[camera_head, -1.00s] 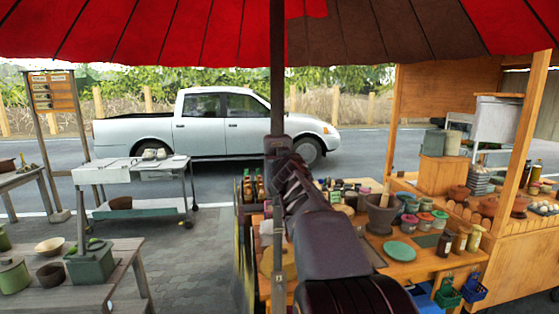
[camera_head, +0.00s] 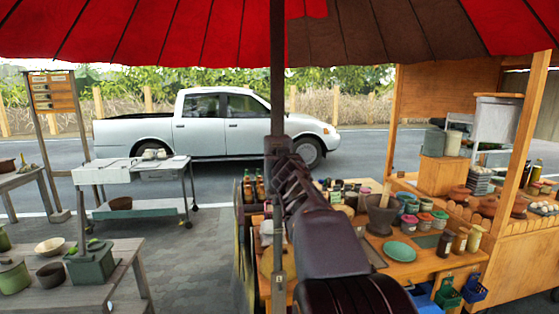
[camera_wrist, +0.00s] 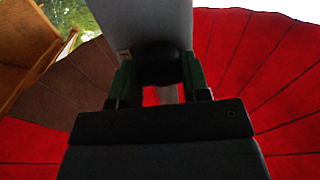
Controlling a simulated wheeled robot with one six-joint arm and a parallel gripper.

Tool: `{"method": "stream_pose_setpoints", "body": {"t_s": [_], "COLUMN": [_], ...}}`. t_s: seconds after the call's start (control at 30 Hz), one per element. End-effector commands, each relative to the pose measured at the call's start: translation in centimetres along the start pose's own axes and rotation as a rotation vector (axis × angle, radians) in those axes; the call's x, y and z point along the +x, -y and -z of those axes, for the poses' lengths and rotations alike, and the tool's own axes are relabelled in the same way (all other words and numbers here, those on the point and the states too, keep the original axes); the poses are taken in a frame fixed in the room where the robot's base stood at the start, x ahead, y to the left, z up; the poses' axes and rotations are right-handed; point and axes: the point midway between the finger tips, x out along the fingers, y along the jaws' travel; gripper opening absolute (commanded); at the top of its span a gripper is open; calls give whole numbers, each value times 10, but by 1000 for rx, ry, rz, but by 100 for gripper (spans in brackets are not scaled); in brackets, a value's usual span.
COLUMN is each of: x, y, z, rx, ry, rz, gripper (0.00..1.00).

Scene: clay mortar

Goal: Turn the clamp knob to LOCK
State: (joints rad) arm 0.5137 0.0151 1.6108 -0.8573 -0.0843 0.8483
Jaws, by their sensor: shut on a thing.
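The dark, rounded clamp knob (camera_wrist: 160,66) shows between the two green-sided fingers of my gripper (camera_wrist: 158,82) in the wrist view. My gripper is shut on the knob. A pale grey upright part (camera_wrist: 156,22) rises behind the knob and hides what is beyond it. In the head view, my arm reaches forward to the dark umbrella pole (camera_head: 277,85) at mid-height. There my own arm hides the knob and the fingertips. No LOCK mark is readable in either view.
The red and brown umbrella canopy (camera_head: 180,30) hangs overhead. A wooden stall counter (camera_head: 405,268) with a mortar (camera_head: 380,214), jars and a green plate (camera_head: 399,251) lies at right. A grey bench (camera_head: 120,262) stands at left. Paved ground between is clear.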

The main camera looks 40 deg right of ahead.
Motion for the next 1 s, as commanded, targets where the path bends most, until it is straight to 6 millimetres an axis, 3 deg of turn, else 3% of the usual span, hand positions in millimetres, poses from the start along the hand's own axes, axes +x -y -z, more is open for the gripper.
{"method": "stream_pose_setpoints", "body": {"t_s": [0.37, 1.0], "x": [0, 0], "y": [-1, -2], "z": [0, 0], "rx": [-193, -801], "ry": [1, 1], "rz": [-1, 0], "gripper": [19, 19]}}
